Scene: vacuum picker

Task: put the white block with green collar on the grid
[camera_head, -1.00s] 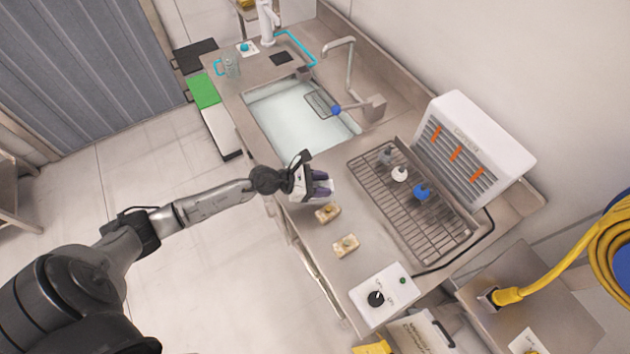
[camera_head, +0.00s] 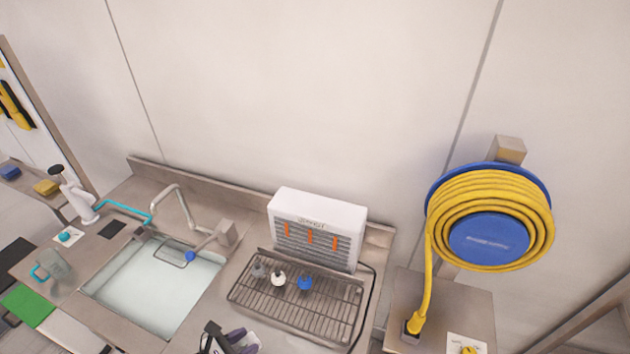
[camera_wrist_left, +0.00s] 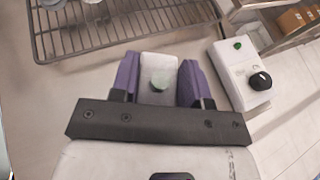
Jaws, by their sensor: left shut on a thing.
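The white block with green collar (camera_wrist_left: 157,62) is between the purple fingers of my left gripper (camera_wrist_left: 159,80) in the left wrist view. The gripper is shut on it, and the green part shows near the fingers. In the head view my left gripper (camera_head: 235,344) shows only in part at the bottom edge, in front of the grid; the block is not clear there. The grid (camera_head: 290,307), a dark wire rack, lies on the counter. It also shows at the top of the left wrist view (camera_wrist_left: 130,28), beyond the block and apart from it. My right gripper is out of view.
Grey, white and blue (camera_head: 305,282) pieces stand along the grid's back left part; its front and right are bare. A white heater (camera_head: 318,230) stands behind it. The sink (camera_head: 150,290) is left. A white control box (camera_wrist_left: 245,75) stands right of the gripper.

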